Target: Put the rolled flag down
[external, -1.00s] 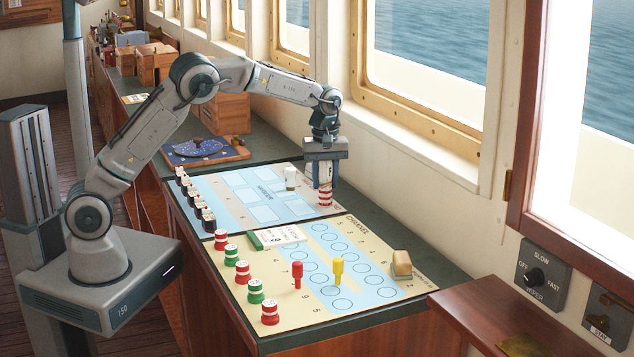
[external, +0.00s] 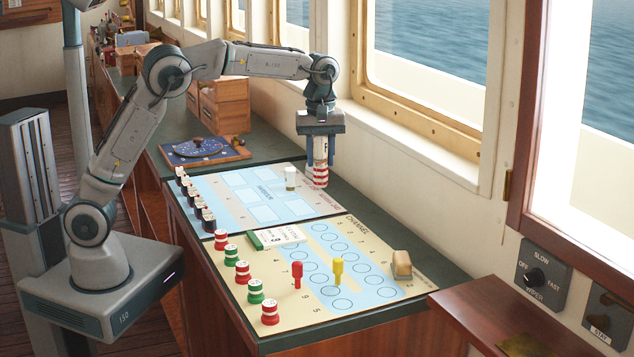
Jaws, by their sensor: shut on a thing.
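The rolled flag (external: 320,174) is a short upright roll, white above with red and white stripes at its lower end. My gripper (external: 320,160) points straight down and is shut on the flag's upper part. The flag is over the far right edge of the blue and cream chart board (external: 283,202). I cannot tell whether its lower end touches the surface or hangs just above it.
A white cylinder (external: 291,178) stands left of the flag. Several dark pieces (external: 202,211) line the board's left edge. Red and green buoy pieces (external: 243,272), a red peg (external: 297,273), a yellow peg (external: 338,270) and a tan block (external: 402,264) stand nearer. The window wall is close on the right.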

